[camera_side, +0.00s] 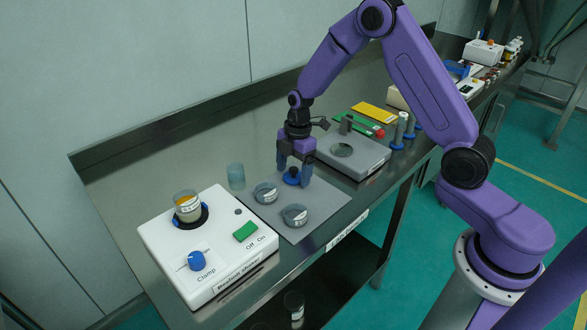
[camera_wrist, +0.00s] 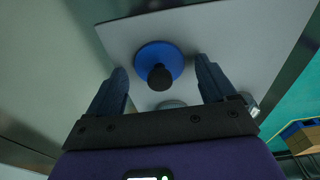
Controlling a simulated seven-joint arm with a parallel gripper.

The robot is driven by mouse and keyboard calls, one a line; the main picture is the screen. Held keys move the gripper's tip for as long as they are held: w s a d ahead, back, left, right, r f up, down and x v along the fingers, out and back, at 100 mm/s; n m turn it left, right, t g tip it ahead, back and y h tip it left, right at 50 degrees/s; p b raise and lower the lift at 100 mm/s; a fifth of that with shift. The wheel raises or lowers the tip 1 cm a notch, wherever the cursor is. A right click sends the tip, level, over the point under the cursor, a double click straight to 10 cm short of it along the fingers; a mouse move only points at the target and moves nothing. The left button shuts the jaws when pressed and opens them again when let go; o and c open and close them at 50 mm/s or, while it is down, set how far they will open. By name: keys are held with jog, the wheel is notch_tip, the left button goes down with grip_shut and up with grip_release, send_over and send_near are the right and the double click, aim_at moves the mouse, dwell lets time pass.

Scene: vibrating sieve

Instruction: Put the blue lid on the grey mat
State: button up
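The blue lid (camera_side: 292,178) is a round disc with a black knob and appears to rest upright on the grey mat (camera_side: 328,197), near its back edge. In the wrist view the lid (camera_wrist: 171,56) lies over the mat (camera_wrist: 245,48), with its knob toward me. My gripper (camera_side: 294,181) is right above and around the lid. Its two blue fingers are spread on either side of the knob, with clear gaps, and do not grip it. The fingertips also show in the wrist view (camera_wrist: 160,63). Exact contact between lid and mat is hard to tell.
Two round grey-rimmed dishes (camera_side: 265,193) (camera_side: 296,215) sit on the mat in front of the lid. A clear bluish cylinder (camera_side: 236,176) stands left of the mat. A white shaker box (camera_side: 212,262) holding a jar (camera_side: 187,207) is at left; a grey scale (camera_side: 367,163) is at right.

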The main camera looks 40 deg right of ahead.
aim_at(297, 174)
jog(key=shift+r, duration=0.1)
notch_tip(297, 174, up, 12)
jog(key=d, duration=0.1)
jog(key=shift+d, duration=0.2)
jog(key=s+a+r+m, duration=0.15)
jog(key=s+a, duration=0.25)
jog(key=s, duration=0.4)
jog(key=s+a+r+m, duration=0.1)
jog(key=s+a+r, duration=0.15)
jog(key=s, duration=0.55)
jog(key=s+d+m+h, duration=0.1)
jog(key=s+d+m, duration=0.1)
jog(key=s, duration=1.6)
jog(key=shift+d+f+m, duration=0.4)
jog(key=shift+m, duration=0.15)
